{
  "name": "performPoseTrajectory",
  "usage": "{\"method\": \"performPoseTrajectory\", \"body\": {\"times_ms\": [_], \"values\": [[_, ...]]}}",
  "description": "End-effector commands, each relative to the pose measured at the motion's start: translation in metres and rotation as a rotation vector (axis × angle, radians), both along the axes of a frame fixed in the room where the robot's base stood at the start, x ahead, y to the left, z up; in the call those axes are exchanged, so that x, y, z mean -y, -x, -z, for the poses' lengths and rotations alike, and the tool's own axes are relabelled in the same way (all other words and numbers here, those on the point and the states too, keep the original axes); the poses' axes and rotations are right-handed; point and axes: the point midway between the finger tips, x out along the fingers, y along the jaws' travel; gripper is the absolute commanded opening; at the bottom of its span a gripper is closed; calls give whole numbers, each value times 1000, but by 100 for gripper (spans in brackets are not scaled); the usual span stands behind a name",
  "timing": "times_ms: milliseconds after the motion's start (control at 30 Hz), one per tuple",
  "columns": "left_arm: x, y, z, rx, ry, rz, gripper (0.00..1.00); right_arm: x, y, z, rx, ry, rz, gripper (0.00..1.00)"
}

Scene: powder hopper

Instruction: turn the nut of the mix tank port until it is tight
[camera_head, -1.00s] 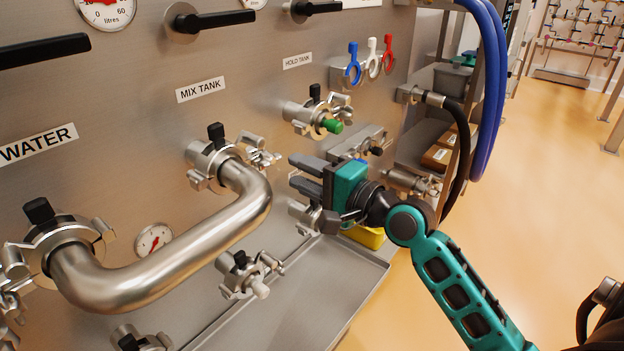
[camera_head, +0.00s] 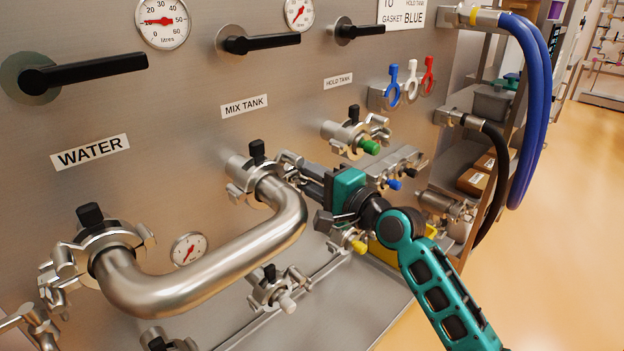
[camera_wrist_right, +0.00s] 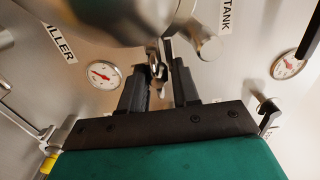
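The mix tank port (camera_head: 245,178), under the MIX TANK label, has a clamp around the end of a bent steel pipe (camera_head: 265,245). The clamp's nut side (camera_head: 289,160) points right, and my right gripper (camera_head: 302,178) is at it. In the right wrist view my right gripper (camera_wrist_right: 162,72) has its two dark fingers apart, with small metal clamp hardware (camera_wrist_right: 155,66) between their tips. I see a gap beside the right finger and no clear grip. The nut itself is partly hidden by the fingers. My left gripper is not in view.
The pipe's other end meets the water port (camera_head: 105,245) at the left. The hold tank port (camera_head: 352,135) is just above and right of my gripper. A lower port (camera_head: 268,288) sits beneath. Blue hoses (camera_head: 530,100) hang at the right.

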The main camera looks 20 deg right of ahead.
Motion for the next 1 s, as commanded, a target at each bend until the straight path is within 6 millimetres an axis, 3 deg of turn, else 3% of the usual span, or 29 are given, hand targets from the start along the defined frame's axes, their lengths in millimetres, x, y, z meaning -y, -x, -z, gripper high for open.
{"method": "performPoseTrajectory", "body": {"times_ms": [300,467,767,900,1000], "values": [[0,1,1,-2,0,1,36,0,0,2,-5,2,0,0],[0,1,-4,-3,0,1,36,0,0,0,-13,-22,0,0],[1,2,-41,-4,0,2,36,0,0,-4,-126,-348,0,0],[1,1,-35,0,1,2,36,0,0,0,-198,-568,-2,0],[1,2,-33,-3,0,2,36,0,-1,0,-220,-632,-2,0]]}}
